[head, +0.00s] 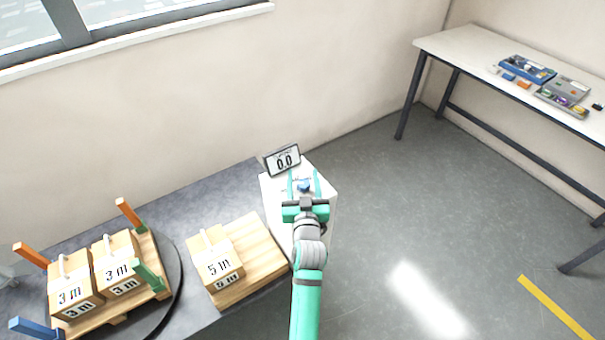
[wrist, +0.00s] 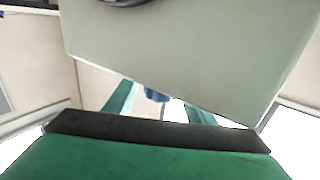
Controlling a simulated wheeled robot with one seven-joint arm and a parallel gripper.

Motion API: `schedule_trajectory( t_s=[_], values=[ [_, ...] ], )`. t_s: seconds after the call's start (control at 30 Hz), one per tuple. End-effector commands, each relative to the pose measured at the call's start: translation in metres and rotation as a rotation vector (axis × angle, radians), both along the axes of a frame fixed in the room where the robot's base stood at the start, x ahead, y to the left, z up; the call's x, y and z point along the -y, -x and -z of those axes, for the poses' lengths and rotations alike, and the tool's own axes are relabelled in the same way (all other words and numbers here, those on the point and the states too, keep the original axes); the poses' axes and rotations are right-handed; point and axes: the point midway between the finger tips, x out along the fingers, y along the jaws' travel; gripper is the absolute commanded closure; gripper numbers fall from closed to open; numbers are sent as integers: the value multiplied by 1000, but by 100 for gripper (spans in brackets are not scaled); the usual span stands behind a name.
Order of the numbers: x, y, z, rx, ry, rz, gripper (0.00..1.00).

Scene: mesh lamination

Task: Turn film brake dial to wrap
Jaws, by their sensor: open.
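In the wrist view the blue dial (wrist: 156,95) shows between the fingers (wrist: 160,98), partly hidden by a large pale panel. I cannot tell whether either finger touches the dial. Its setting marks are too small to read.
A dark table (head: 190,316) at left carries a block marked 5 m (head: 220,268) on a wooden board, and a turntable (head: 176,275) with blocks marked 3 m (head: 119,284) among coloured posts. A far bench (head: 470,48) holds small parts.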

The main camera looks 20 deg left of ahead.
Motion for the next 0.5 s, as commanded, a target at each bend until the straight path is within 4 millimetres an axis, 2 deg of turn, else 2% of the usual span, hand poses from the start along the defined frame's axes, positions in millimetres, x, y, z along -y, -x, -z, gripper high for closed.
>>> schedule_trajectory(
  t_s=[0.2, 0.5],
  values=[
    [-7, -15, 0, 0, 0, -1, 50],
    [-7, -17, 0, 0, 0, 0, 50]
  ],
)
